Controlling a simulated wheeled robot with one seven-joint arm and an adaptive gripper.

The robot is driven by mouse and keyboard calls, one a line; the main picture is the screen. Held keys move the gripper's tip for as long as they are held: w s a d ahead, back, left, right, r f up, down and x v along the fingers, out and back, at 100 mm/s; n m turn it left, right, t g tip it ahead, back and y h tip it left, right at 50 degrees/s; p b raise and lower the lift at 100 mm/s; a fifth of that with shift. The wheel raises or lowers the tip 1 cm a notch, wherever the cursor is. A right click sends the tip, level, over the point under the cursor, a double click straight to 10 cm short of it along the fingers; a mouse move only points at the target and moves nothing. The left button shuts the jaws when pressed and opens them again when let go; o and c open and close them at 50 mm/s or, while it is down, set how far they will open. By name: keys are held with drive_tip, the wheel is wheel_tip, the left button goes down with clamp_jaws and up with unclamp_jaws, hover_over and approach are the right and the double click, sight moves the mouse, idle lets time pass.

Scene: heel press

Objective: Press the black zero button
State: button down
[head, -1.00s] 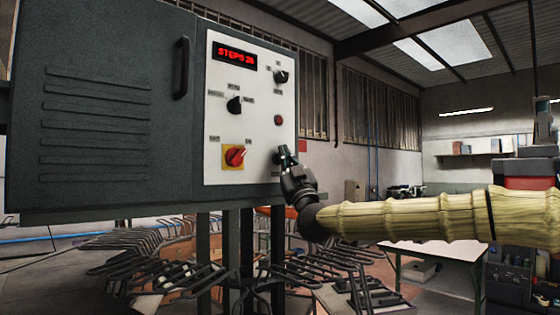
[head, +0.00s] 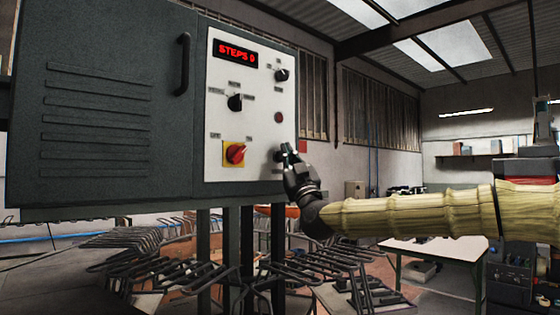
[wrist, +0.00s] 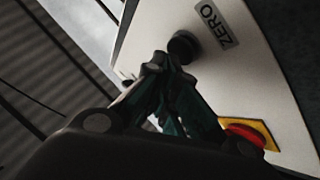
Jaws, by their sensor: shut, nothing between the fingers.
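The black zero button (wrist: 184,46) shows in the wrist view beside a label reading ZERO (wrist: 217,24). It sits on the white control panel (head: 255,110) of the grey cabinet. My gripper (head: 287,150) is shut and empty at the panel's lower right edge in the head view, where it mostly hides the button. In the wrist view my shut fingertips (wrist: 168,62) are right by the button; I cannot tell whether they touch it. The red display (head: 236,53) reads STEPS 0.
Black knobs (head: 235,103) and a small dark red round part (head: 279,117) are higher on the panel. Metal racks (head: 170,265) stand below the cabinet.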

drive_tip(key=shift+s+d, duration=0.25)
drive_tip(key=shift+d, duration=0.05)
drive_tip(key=s+d+b, duration=0.3)
drive_tip(key=shift+s+d, duration=0.25)
idle(0.6)
idle(0.5)
